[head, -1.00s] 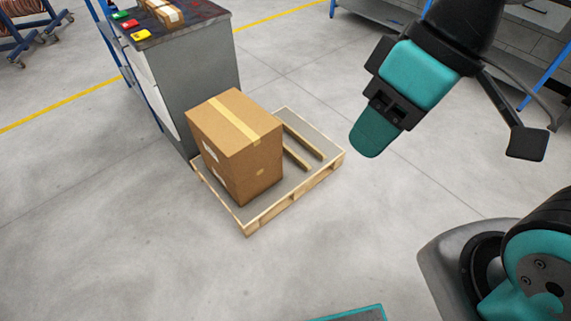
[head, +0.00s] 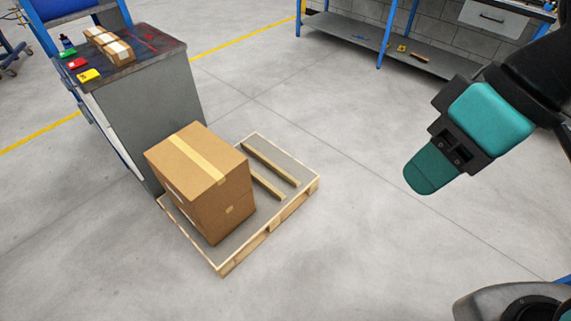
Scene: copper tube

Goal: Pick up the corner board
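Two narrow brown strips, which look like corner boards, lie on the pallet to the right of the carton. One corner board (head: 271,164) is at the far side, and the other corner board (head: 267,186) is nearer the carton, partly hidden by it. My gripper (head: 431,168) hangs in the air at the right of the head view, well apart from the pallet and boards. Its teal finger points down and left. The fingers overlap from this angle, so the gap between them is hidden. Nothing shows in its grasp.
A large taped carton (head: 205,185) covers the left part of the wooden pallet (head: 290,207). A grey workbench (head: 150,105) with small boxes stands behind it. A blue shelf rack (head: 390,55) stands at the back. The floor right of the pallet is clear.

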